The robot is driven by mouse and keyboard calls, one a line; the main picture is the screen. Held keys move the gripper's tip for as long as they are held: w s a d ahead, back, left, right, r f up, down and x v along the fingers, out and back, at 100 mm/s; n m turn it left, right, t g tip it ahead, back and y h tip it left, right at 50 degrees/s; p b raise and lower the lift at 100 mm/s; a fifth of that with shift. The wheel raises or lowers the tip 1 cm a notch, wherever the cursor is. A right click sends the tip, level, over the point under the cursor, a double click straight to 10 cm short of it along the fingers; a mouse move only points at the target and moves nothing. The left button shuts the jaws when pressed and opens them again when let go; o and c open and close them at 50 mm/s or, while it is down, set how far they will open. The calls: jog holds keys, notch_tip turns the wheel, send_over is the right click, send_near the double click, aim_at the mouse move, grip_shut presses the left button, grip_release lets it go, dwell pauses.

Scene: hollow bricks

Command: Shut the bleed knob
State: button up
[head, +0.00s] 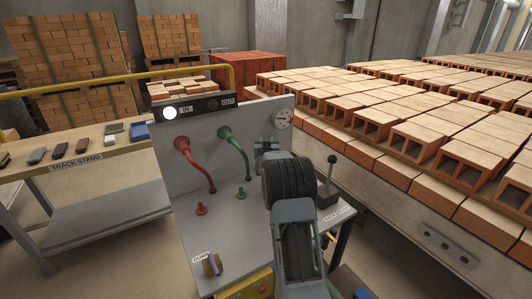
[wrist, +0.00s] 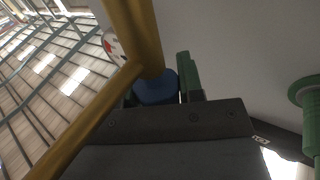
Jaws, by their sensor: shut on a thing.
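The bleed knob is taken to be the blue round knob (wrist: 155,90) on the grey panel in the wrist view. It sits between the green fingertips of my gripper (wrist: 160,84), which is shut on it. A yellow bar (wrist: 140,35) crosses in front of the left finger and part of the knob. In the head view my gripper (head: 266,149) is at the right side of the upright grey panel (head: 200,135), just below a round white gauge (head: 283,118). My own arm hides the knob there.
A red hose (head: 196,160) and a green hose (head: 236,150) hang left of my gripper. A black-ball lever (head: 331,170) stands close to its right. A yellow rail (head: 110,82) runs along the left. Hollow bricks (head: 410,140) fill the right side.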

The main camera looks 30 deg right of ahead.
jog(key=m+g+h+p, duration=0.2)
jog(key=h, duration=0.1)
jog(key=m+g+h+p, duration=0.1)
jog(key=g, duration=0.1)
jog(key=shift+s+d+r+m+p, duration=0.15)
jog(key=shift+r+m+p, duration=0.15)
jog(key=shift+m, duration=0.1)
jog(key=shift+s+d+f+m+g+h+p, duration=0.1)
jog(key=shift+m+g+h+p, duration=0.6)
jog(key=shift+g, duration=0.45)
jog(key=shift+s+d+f+m+g+h+p, duration=0.15)
jog(key=shift+m+g+h+p, duration=0.35)
jog(key=shift+m+g, duration=0.55)
jog(key=shift+s+a+r+m+g+h+p, duration=0.1)
jog(key=shift+m+g+h+p, duration=0.55)
jog(key=shift+g, duration=0.65)
jog(key=shift+d+g, duration=0.1)
jog(key=shift+g, duration=0.2)
jog(key=o, duration=0.9)
jog(key=shift+f, duration=0.1)
jog(key=s+a, duration=0.1)
jog(key=a, duration=0.3)
jog(key=a+b, duration=0.1)
jog(key=a, duration=0.4)
jog(key=s+a, duration=0.1)
jog(key=a, duration=0.3)
jog(key=shift+s+a+b, duration=0.25)
jog(key=shift+s+b, duration=0.1)
